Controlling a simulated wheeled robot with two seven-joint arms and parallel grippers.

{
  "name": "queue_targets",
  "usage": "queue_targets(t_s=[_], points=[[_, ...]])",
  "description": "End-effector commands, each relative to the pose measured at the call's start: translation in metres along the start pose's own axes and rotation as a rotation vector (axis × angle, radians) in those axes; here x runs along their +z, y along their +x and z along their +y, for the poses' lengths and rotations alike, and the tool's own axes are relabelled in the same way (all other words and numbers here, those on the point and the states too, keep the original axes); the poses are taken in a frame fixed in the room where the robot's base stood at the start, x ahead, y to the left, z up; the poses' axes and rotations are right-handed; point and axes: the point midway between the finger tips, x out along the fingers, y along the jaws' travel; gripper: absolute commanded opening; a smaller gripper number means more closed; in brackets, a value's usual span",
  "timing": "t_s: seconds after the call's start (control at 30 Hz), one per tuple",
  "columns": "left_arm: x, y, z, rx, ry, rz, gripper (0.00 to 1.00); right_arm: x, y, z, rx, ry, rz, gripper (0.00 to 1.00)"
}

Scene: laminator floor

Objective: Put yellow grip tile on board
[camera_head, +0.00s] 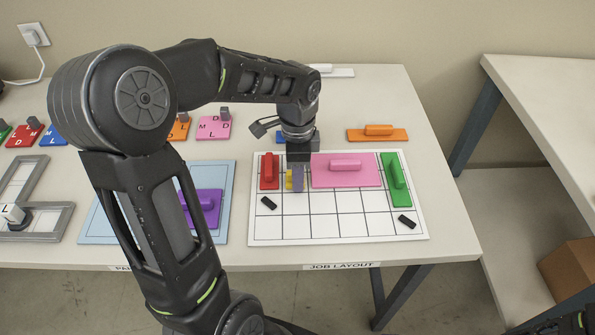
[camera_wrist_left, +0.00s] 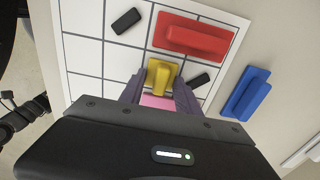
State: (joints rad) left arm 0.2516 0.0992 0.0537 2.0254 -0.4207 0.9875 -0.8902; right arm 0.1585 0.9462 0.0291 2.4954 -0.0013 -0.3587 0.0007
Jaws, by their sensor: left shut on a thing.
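The yellow grip tile (camera_head: 288,181) is between the fingers of my left gripper (camera_head: 294,178), which is shut on it. The gripper points down over the upper left part of the white gridded board (camera_head: 330,228). In the left wrist view the yellow tile (camera_wrist_left: 161,76) shows between the fingertips (camera_wrist_left: 160,88), at the board's grid. I cannot tell whether it touches the board. On the board, a red tile (camera_head: 269,170) is to its left and a pink tile (camera_head: 345,178) to its right; a green tile (camera_head: 395,179) is at the right edge.
Black bars (camera_head: 269,203) (camera_head: 407,221) lie on the board; another (camera_wrist_left: 198,80) is beside the yellow tile. A blue tile (camera_wrist_left: 246,94) and an orange tile (camera_head: 378,134) lie behind the board. A purple tile (camera_head: 205,208) is on the light-blue mat (camera_head: 95,225).

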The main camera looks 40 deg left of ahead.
Motion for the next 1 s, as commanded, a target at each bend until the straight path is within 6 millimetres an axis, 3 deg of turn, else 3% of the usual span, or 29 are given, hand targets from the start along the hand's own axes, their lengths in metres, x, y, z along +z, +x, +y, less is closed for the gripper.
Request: queue_targets(t_s=[0.13,0.57,0.77,1.0], points=[[0.0,0.001,0.0,0.0,0.0,0.0,0.48,0.0,0.001,0.0,0.0,0.0,0.0,1.0],[-0.001,-0.009,-0.001,-0.003,0.0,0.001,0.48,0.0,-0.002,-0.001,0.0,0.0,0.0,1.0],[-0.001,-0.041,-0.001,-0.005,0.0,0.002,0.48,0.0,-0.004,-0.001,0.0,0.0,0.0,1.0],[0.0,-0.091,-0.001,-0.004,0.0,0.001,0.48,0.0,-0.006,-0.003,0.0,0.0,0.0,1.0]])
